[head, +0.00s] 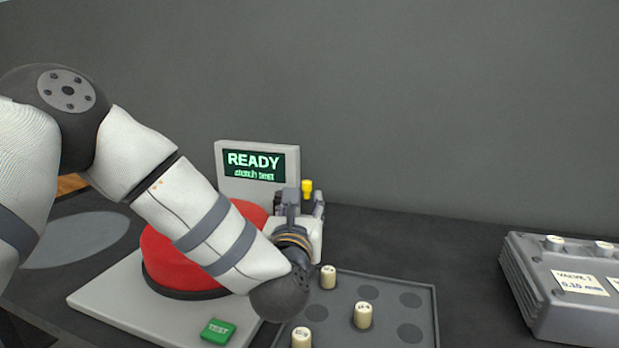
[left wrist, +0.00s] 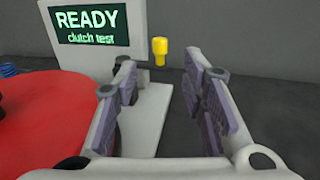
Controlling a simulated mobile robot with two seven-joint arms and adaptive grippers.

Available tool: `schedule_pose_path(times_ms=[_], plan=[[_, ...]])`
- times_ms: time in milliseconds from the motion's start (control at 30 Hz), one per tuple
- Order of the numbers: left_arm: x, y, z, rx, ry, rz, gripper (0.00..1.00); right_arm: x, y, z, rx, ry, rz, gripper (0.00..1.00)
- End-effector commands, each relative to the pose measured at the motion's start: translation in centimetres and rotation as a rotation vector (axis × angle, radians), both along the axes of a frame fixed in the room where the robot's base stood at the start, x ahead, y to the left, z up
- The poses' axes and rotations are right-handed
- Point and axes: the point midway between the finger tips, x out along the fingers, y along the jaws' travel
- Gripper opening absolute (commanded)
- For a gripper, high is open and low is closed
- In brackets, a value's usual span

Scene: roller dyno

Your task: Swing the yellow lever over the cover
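The yellow lever knob (head: 307,188) stands upright at the right of the test unit, just beyond my left gripper (head: 304,203). In the left wrist view the yellow knob (left wrist: 160,48) shows between and beyond the two fingertips of my left gripper (left wrist: 157,75), which are apart with nothing between them. A dark rod runs near the knob's base, partly hidden by the left finger. The red round cover (head: 172,263) sits on the pale base plate (head: 100,298), partly hidden behind my left arm. It also shows in the left wrist view (left wrist: 45,125). My right gripper is out of view.
A screen (head: 255,164) reading "READY clutch test" stands behind the cover. A green TEST button (head: 218,331) is at the plate's front. A grey tray (head: 390,335) with several pale cylinders lies at the right. A grey valve box (head: 565,320) stands far right.

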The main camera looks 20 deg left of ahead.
Motion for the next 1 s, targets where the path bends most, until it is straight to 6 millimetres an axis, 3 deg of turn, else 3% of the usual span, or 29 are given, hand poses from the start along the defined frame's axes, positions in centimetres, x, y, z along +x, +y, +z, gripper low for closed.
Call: schedule_pose_path(times_ms=[300,433,600,833,1000], plan=[[7.4,1.4,-0.7,0.003,0.006,0.001,0.38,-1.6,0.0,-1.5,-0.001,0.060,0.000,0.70],[9.8,1.9,-0.6,0.001,0.005,0.001,0.38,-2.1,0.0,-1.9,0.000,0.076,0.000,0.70],[11.2,2.2,-0.3,0.001,0.003,0.000,0.38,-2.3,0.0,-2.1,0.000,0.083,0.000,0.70],[11.3,2.2,-0.1,0.001,0.001,0.000,0.38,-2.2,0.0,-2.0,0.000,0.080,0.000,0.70],[11.3,2.2,-0.1,0.001,0.001,0.000,0.02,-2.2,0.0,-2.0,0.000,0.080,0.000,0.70]])
